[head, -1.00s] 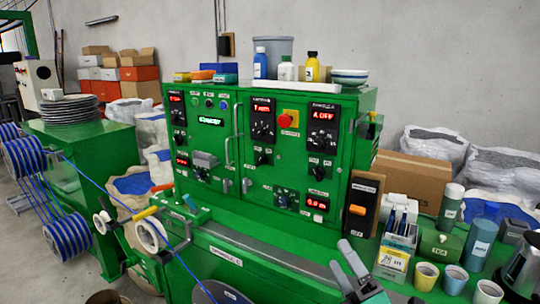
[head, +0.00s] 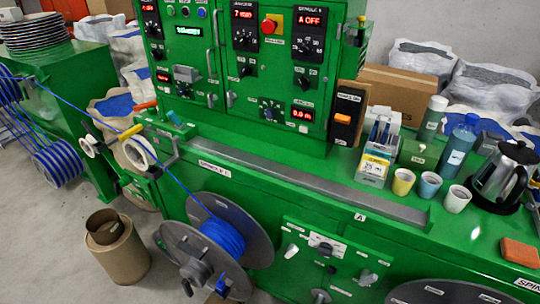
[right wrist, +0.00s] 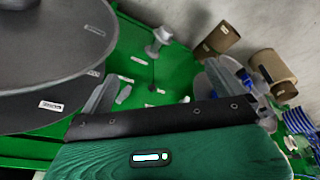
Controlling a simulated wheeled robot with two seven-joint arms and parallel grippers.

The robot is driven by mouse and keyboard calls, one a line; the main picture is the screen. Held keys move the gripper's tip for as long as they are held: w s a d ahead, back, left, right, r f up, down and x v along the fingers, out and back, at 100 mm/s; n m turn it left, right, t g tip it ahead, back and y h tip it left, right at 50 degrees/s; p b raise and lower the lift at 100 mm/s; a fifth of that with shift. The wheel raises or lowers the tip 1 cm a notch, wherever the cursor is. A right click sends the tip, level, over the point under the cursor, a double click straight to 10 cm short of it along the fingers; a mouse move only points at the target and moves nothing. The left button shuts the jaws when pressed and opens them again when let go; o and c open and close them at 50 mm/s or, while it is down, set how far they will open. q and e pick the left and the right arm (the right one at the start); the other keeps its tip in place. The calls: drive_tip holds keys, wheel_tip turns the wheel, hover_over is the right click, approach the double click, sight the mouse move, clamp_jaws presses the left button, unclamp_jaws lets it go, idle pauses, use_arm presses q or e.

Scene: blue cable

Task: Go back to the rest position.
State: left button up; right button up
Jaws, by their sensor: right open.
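My right gripper (right wrist: 158,88) shows in the right wrist view with its two grey fingers spread wide and nothing between them. It is not in the head view, and my left gripper is in no view. In the head view the blue cable (head: 92,117) runs from the left spools (head: 58,163) past white pulleys (head: 140,152) down to a grey reel (head: 217,240) with blue cable wound on it. In the right wrist view a large grey disc (right wrist: 50,45) lies to the left of the open fingers.
The green machine (head: 290,175) fills the middle, with a control panel above. Cups (head: 430,184), a kettle (head: 505,175) and bottles stand on its right ledge. A brown bin (head: 118,250) stands on the floor at left. Grey floor (head: 60,255) is clear beside it.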

wheel_tip(320, 180, down, 30)
drive_tip(key=g, duration=0.1)
drive_tip(key=s+d+f+g, duration=0.1)
drive_tip(key=s+d+f, duration=0.2)
drive_tip(key=s+f, duration=1.6)
drive_tip(key=shift+s+d+f+n, duration=0.2)
drive_tip(key=shift+s+f+n, duration=0.1)
drive_tip(key=shift+f, duration=0.1)
